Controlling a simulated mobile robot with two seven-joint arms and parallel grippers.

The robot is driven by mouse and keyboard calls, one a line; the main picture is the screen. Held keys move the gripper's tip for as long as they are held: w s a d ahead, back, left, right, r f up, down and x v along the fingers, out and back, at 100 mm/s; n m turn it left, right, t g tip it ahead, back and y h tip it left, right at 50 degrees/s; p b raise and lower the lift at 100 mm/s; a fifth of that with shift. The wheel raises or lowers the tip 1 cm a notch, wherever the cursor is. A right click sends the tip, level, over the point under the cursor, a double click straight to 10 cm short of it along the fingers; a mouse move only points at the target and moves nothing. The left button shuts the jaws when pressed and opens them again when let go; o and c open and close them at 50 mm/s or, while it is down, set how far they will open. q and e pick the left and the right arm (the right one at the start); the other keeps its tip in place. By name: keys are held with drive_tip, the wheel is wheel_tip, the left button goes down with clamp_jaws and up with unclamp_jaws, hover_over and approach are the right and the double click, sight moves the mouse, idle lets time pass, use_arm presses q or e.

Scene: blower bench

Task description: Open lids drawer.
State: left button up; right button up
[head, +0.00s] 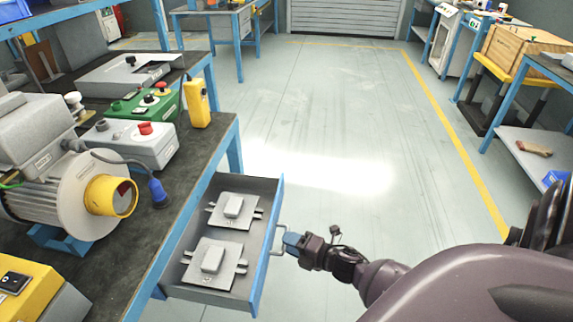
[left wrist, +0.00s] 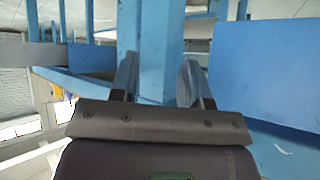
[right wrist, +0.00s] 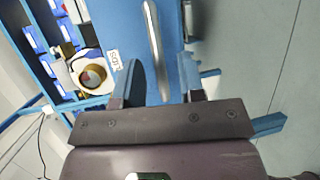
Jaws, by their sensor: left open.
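The lids drawer (head: 262,262) is pulled out from the blue bench. Two grey lid-like plates with raised blocks, one nearer (head: 212,262) and one farther (head: 234,207), lie inside it. Its metal handle (head: 282,238) is on the blue front. My right gripper (head: 291,243) is at this handle. In the right wrist view, the handle (right wrist: 154,45) runs between the spread fingers, which stand apart with gaps; a small label (right wrist: 114,60) shows on the drawer front. My left gripper (left wrist: 157,75) is open and empty, facing a blue post; it is outside the head view.
The workbench (head: 105,270) holds a motor blower (head: 70,190) with a yellow outlet, a grey box with a red button (head: 135,140), a green control box (head: 150,103) and a yellow handset (head: 197,103).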

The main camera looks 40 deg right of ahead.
drive_tip(key=v, duration=0.8)
drive_tip(key=shift+s+p, duration=0.25)
drive_tip(key=shift+p, duration=0.2)
drive_tip(key=shift+r, duration=0.1)
drive_tip(key=shift+d, duration=0.1)
